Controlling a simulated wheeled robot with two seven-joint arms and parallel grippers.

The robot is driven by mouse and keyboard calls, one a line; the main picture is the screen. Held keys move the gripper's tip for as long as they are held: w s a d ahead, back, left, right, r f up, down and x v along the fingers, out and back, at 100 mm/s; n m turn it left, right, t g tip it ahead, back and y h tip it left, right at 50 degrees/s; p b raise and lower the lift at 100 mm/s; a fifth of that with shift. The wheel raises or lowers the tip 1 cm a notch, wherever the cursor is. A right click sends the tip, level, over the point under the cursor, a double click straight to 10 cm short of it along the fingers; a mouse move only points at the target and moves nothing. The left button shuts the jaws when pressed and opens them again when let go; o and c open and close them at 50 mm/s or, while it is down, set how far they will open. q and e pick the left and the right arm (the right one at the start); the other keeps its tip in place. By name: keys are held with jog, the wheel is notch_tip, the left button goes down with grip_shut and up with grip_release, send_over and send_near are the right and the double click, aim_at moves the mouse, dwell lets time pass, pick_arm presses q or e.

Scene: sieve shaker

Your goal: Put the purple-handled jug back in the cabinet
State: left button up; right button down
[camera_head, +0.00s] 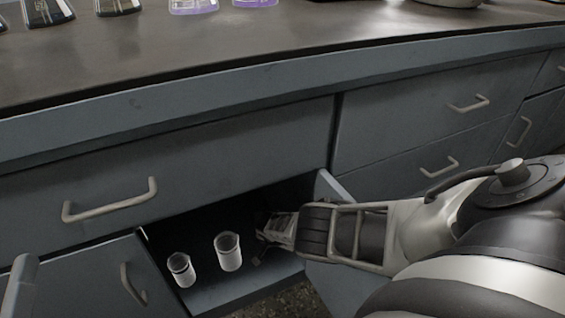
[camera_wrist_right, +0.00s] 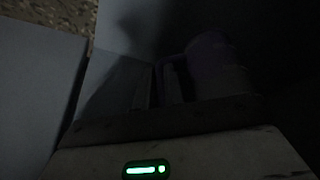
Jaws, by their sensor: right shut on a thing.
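The open cabinet (camera_head: 215,292) is below the counter, and its inside is dark. My right gripper (camera_head: 268,230) reaches into it from the right, beside two white cups. In the right wrist view, a dark purple shape (camera_wrist_right: 218,62), which looks like the jug, is right at my right gripper's fingers (camera_wrist_right: 168,85). The gripper is shut on it. Most of the jug is lost in shadow, and I cannot tell whether it rests on the cabinet floor. In the head view the jug is hidden behind the gripper. My left gripper is not in view.
A white cup (camera_head: 228,252) and a smaller one (camera_head: 181,270) stand in the cabinet left of my gripper. An open door (camera_head: 338,284) is beneath my right arm. Drawers with handles flank the opening. Bottles (camera_head: 117,6) and purple-marked containers (camera_head: 193,6) stand on the counter.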

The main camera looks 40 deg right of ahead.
jog(key=shift+f, duration=0.1)
jog(key=c, duration=1.8)
grip_release()
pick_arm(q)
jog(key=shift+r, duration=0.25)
pick_arm(e)
jog(key=o, duration=0.3)
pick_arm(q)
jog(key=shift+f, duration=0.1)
pick_arm(e)
jog(key=shift+f, duration=0.1)
